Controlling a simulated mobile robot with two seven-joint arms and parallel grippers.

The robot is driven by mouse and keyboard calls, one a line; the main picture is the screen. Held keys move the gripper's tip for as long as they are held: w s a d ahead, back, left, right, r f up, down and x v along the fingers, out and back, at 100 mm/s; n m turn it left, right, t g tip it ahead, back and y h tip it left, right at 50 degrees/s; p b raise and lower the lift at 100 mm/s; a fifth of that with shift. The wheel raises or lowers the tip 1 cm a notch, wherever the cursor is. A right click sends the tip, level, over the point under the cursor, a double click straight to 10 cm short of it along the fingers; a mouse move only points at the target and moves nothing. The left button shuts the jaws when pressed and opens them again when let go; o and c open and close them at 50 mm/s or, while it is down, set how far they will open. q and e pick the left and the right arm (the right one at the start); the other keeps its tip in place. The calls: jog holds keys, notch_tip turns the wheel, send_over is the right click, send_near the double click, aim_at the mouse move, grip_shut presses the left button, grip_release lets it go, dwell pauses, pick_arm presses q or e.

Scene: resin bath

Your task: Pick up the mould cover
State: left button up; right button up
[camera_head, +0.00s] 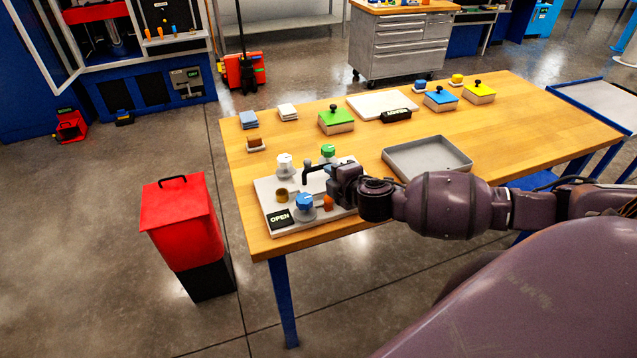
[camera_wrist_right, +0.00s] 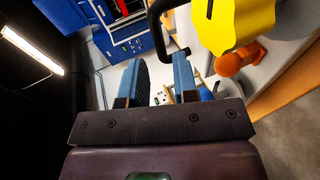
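Three wooden mould boxes with coloured tops and black knobs stand on the table: a green-topped mould cover (camera_head: 336,116), a blue-topped one (camera_head: 440,100) and a yellow-topped one (camera_head: 479,91). Which one the task means cannot be told. My right gripper (camera_head: 325,183) is over the pale valve board (camera_head: 275,184) at the near left, well apart from all three. In the right wrist view its two blue fingers (camera_wrist_right: 158,82) stand apart with nothing gripped between them. My left gripper is not in view.
The board carries a blue knob (camera_head: 304,201), a green knob (camera_head: 328,150), a black spout (camera_head: 312,167) and an "OPEN" sign (camera_head: 280,219). An empty grey tray (camera_head: 428,142) lies to its right. A red bin (camera_head: 181,222) stands on the floor left of the table.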

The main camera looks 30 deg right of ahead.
aim_at(320, 168)
jog(key=shift+x, duration=4.35)
jog(key=shift+a+r, duration=0.1)
jog(key=shift+a, duration=0.1)
jog(key=shift+c, duration=0.3)
grip_shut()
jog(key=shift+r, duration=0.1)
